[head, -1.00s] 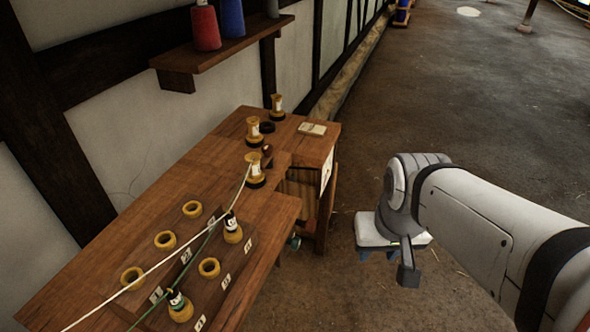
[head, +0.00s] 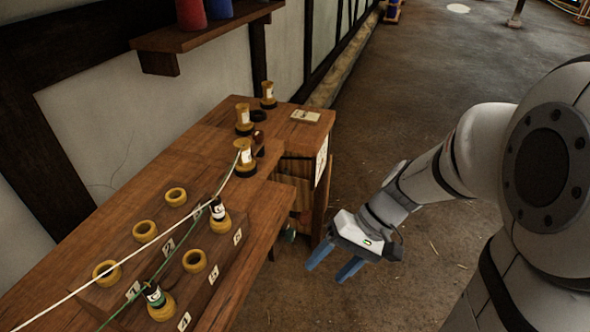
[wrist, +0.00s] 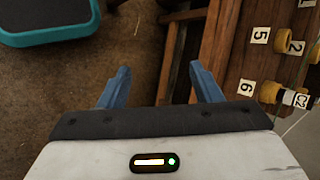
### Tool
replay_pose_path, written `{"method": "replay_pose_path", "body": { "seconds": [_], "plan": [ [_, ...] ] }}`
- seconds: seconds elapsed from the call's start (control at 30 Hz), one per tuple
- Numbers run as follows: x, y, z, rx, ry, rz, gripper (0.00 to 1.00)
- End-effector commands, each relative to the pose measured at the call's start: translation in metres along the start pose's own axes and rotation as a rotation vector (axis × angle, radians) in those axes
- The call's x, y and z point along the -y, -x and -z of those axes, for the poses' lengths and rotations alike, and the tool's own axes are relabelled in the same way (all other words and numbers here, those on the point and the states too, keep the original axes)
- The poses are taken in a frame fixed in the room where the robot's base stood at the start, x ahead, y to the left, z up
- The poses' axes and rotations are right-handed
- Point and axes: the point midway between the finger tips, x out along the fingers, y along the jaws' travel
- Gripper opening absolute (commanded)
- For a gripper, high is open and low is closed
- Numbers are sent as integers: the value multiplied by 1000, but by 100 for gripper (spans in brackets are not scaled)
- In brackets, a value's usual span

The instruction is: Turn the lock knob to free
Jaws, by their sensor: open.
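My gripper (head: 328,271) is open and empty, its two blue fingers pointing down over the floor, to the right of the wooden bench (head: 262,225). It also shows in the wrist view (wrist: 160,70), with bare floor and the bench edge beyond the fingers. No knob is clearly marked as the lock knob. A small dark red upright piece (head: 259,143) stands on the bench beside a yellow bobbin (head: 245,160). A small greenish part (head: 289,236) shows at the bench's near side, too small to make out. My gripper touches neither.
Numbered yellow ring holders sit on a sloped block (head: 208,262), two holding labelled bobbins (head: 220,218). A white cord (head: 130,258) and a green cord cross it. A small pale block (head: 305,117) lies at the bench's far end. The floor (head: 430,260) on the right is clear.

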Motion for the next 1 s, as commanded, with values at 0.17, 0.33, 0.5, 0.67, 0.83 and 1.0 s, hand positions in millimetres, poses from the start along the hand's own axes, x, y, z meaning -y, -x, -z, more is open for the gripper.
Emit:
{"method": "replay_pose_path", "body": {
  "seconds": [0.17,0.33,0.5,0.67,0.83,1.0],
  "plan": [
    [-14,-49,50,-7,-12,384,58],
    [-36,-70,108,-168,-18,695,58],
    [-69,-78,153,-370,-30,874,58],
    [-88,-80,174,-489,-36,936,58],
    [-84,-84,183,-517,-34,947,58],
    [-64,-96,193,-513,-32,946,58]
  ]
}}
